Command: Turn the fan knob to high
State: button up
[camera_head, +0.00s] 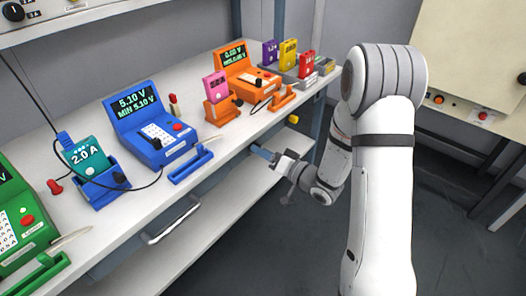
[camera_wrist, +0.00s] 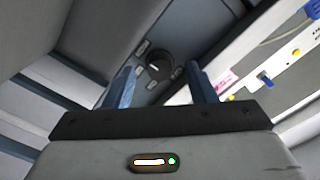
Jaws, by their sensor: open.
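A round dark knob (camera_wrist: 159,65) with a pale pointer mark shows in the wrist view on a grey surface, with small labels around it. It appears between and beyond my fingers, apart from them. My gripper (camera_wrist: 162,85) is open and empty, its two blue fingers spread. In the head view my gripper (camera_head: 262,153) is at the front edge of the bench, below the orange unit. A black knob (camera_head: 14,12) with labels sits on the upper panel at the top left. I cannot tell whether both views show the same knob, nor read the labels.
The white bench (camera_head: 150,192) carries a blue meter (camera_head: 150,125), an orange meter (camera_head: 240,72), a teal cell (camera_head: 85,155) and several coloured pouch cells. A drawer handle (camera_head: 172,222) juts out below. A pale panel with buttons (camera_head: 455,70) stands right. The floor (camera_head: 300,250) is clear.

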jog(key=v, duration=0.6)
jog(key=shift+s+d, duration=0.25)
jog(key=shift+w+r+p, duration=0.1)
jog(key=shift+p, duration=0.2)
jog(key=w+d+r+h+p, duration=0.1)
jog(key=d+r+h+p, duration=0.95)
jog(key=r+h, duration=0.35)
jog(key=s+r+g+p, duration=0.3)
jog(key=s+r, duration=0.4)
jog(key=s, duration=0.4)
jog(key=s+r+m+g+p, duration=0.1)
jog(key=s+r+g+p, duration=0.3)
jog(key=s+r, duration=0.3)
jog(key=s+g, duration=0.1)
jog(key=s, duration=0.3)
jog(key=shift+r+p, duration=0.3)
